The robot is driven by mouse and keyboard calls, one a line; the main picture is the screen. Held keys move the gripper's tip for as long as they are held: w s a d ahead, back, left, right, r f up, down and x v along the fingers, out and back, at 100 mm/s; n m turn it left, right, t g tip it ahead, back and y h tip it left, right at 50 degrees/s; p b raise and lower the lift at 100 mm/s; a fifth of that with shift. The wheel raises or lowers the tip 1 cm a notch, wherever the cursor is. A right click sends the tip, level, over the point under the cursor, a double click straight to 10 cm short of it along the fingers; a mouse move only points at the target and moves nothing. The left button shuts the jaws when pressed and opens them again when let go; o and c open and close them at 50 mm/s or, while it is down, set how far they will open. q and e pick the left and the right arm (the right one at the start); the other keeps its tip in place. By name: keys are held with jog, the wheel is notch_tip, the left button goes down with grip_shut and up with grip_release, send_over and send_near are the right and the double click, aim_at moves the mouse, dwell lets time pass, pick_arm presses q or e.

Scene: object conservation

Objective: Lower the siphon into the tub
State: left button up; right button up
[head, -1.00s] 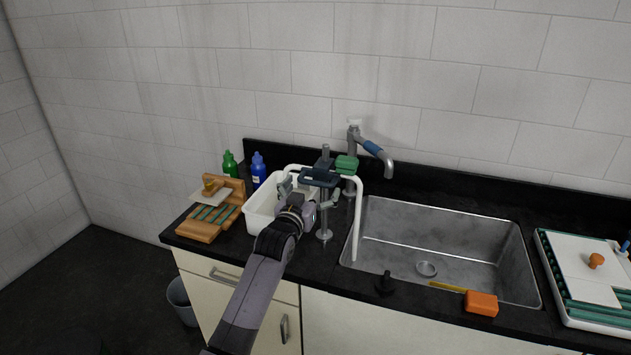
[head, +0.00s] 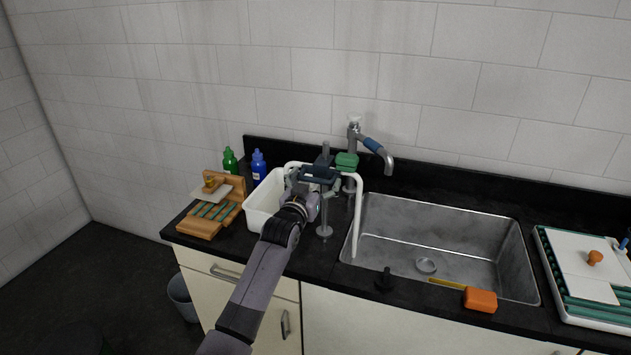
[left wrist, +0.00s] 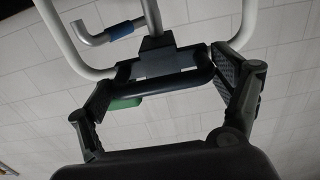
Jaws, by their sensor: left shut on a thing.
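The siphon (head: 359,215) is a white bent tube with a dark crossbar handle (head: 318,174). Its right leg hangs down at the left edge of the sink. Its other leg is mostly hidden at the white tub (head: 260,214), so I cannot tell how deep it is. My left gripper (head: 315,186) is shut on the siphon's handle, beside a grey post stand (head: 325,231). In the left wrist view the fingers hold the dark bar (left wrist: 172,86) between them, with the white tube (left wrist: 62,42) beyond. My right gripper is not in view.
A steel sink (head: 425,240) and tap (head: 375,147) are to the right. A wooden rack (head: 200,226) is at left. An orange block (head: 480,299) lies on the front edge.

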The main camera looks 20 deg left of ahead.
pick_arm(q)
jog(key=c, duration=0.8)
notch_tip(320, 180, down, 12)
jog(key=b, duration=0.8)
jog(key=shift+c, duration=0.2)
jog(key=shift+s+d+f, duration=0.1)
jog(key=shift+f, duration=0.05)
jog(key=o, duration=1.3)
jog(key=shift+o, duration=0.6)
jog(key=shift+f, duration=0.25)
jog(key=shift+r, duration=0.25)
